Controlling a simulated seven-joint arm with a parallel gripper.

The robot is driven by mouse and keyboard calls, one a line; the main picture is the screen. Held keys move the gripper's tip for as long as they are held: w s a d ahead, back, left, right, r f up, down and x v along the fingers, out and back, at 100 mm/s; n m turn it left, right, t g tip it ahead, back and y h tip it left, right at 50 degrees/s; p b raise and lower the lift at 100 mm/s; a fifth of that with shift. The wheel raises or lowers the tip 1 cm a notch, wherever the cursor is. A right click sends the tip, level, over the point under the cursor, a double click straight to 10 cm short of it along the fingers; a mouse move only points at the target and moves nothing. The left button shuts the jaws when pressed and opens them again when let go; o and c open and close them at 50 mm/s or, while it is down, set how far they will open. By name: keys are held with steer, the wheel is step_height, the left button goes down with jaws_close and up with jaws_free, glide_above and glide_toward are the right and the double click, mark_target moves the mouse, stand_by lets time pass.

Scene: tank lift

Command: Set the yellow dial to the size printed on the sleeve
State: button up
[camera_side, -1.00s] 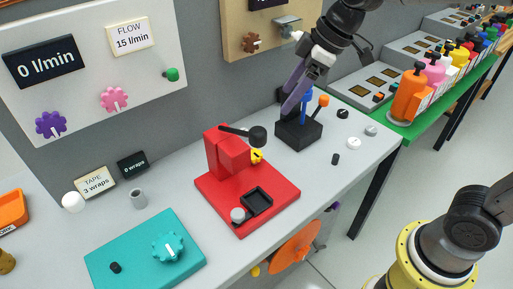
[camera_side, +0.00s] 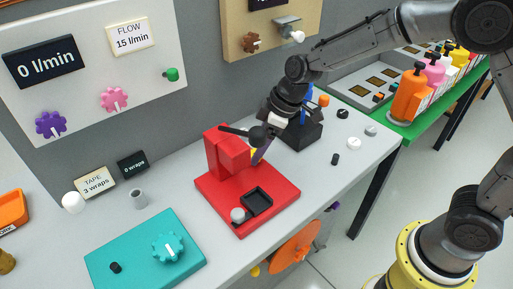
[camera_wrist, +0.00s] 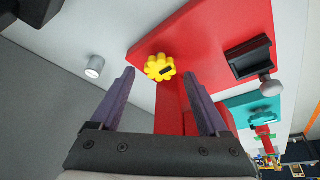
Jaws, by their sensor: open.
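The yellow dial (camera_wrist: 159,68) is a scalloped knob with a black mark, low beside the red column of a red device (camera_wrist: 210,30). In the side view it is largely hidden behind my gripper (camera_side: 259,156). In the wrist view my gripper (camera_wrist: 160,74) is open, its two purple fingers apart with the dial showing between their tips. I see no contact with the dial. A light grey cylinder (camera_wrist: 94,67) stands beyond the left finger, and a grey hollow cylinder (camera_side: 139,199) stands left of the red device. I cannot tell which is the sleeve; no printed size is readable.
A black lever (camera_side: 245,131) tops the red device. A black block (camera_side: 300,133) with coloured handles stands close right of my gripper. A teal box (camera_side: 145,250) with a dial is front left. Small knobs (camera_side: 354,143) lie at the right. The wall is behind.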

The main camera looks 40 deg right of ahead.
steer(key=shift+w+a+f, duration=0.2)
steer(key=shift+f, duration=0.45)
jaws_close()
